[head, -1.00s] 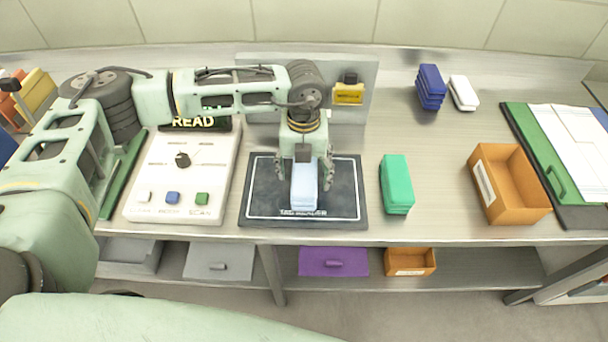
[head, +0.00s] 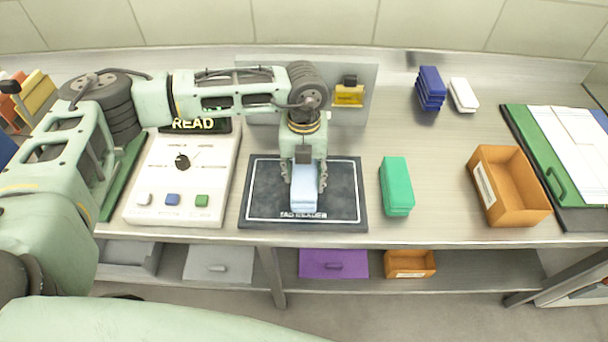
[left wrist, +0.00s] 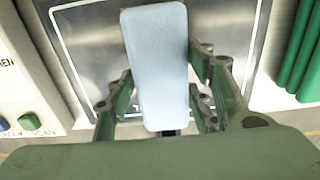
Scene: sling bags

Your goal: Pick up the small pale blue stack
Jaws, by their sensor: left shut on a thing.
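The small pale blue stack (head: 304,190) stands on the dark tag reader mat (head: 345,200) in the head view. My left gripper (head: 304,182) is above the mat with its fingers on both sides of the stack, shut on it. In the left wrist view the pale blue stack (left wrist: 158,65) lies between the finger linkages of my left gripper (left wrist: 165,105). I cannot tell whether the stack's underside is clear of the mat. My right gripper is not in view.
A green stack (head: 396,186) stands just right of the mat. An orange bin (head: 485,190) is farther right. A white control box (head: 160,205) is left of the mat. Blue (head: 430,88) and white (head: 463,95) stacks stand at the back.

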